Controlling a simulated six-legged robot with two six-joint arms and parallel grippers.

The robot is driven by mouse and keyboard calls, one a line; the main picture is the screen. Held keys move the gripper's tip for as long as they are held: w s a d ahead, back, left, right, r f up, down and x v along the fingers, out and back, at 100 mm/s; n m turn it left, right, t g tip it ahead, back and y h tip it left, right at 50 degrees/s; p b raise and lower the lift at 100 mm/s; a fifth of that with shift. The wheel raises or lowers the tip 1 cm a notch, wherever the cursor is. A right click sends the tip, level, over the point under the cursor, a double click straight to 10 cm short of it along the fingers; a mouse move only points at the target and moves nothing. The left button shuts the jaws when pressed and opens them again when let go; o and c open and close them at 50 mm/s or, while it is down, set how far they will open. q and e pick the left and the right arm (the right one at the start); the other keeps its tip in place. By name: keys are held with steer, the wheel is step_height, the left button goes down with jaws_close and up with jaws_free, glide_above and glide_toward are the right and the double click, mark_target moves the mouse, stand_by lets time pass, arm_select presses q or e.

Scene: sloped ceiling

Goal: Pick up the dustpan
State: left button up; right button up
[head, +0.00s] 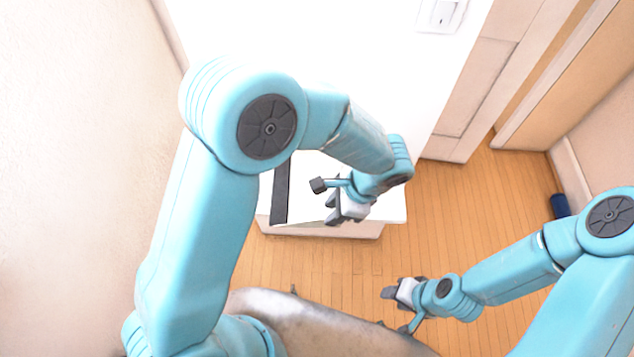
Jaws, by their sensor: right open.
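I cannot make out a dustpan for certain. A dark blue object (560,205) stands on the floor by the right wall, partly hidden by my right arm; what it is cannot be told. My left gripper (332,209) is over the front part of a low white surface, with its dark fingers pointing left; whether they are apart is unclear. My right gripper (388,293) is open and empty above the wooden floor, pointing left, well to the left of the blue object.
A light switch (441,15) is on that wall. The wooden floor (470,215) is clear between the cabinet and the right wall.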

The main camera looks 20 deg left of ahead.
arm_select(q)
steer(key=p+x, duration=0.1)
steer(key=x, duration=0.5)
steer(key=shift+d, duration=0.1)
jaws_close()
